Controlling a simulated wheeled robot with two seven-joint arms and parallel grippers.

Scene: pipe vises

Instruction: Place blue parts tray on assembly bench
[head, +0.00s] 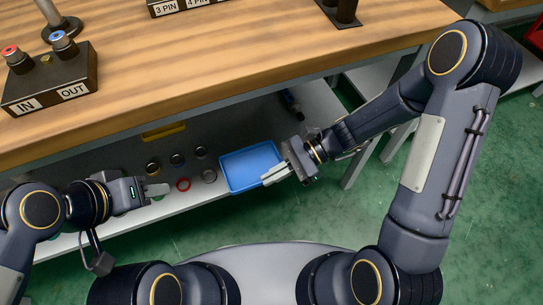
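The blue parts tray (247,163) lies on the grey lower shelf under the bench; it looks empty. The assembly bench (230,50) has a wooden top, above and behind the tray in the head view. My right gripper (274,176) is at the tray's right edge, its pale fingers overlapping the rim in the picture. Whether they grip the rim is not clear. My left gripper (158,190) is left of the tray, apart from it, near the shelf's front edge. Its finger gap cannot be made out.
Several small rings and round parts, including a red ring (183,184), lie on the shelf (110,218) left of the tray. A yellow item (164,131) is behind them. On the bench top stand an IN/OUT block (50,80) and a pin-labelled block (180,7); its middle is clear.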

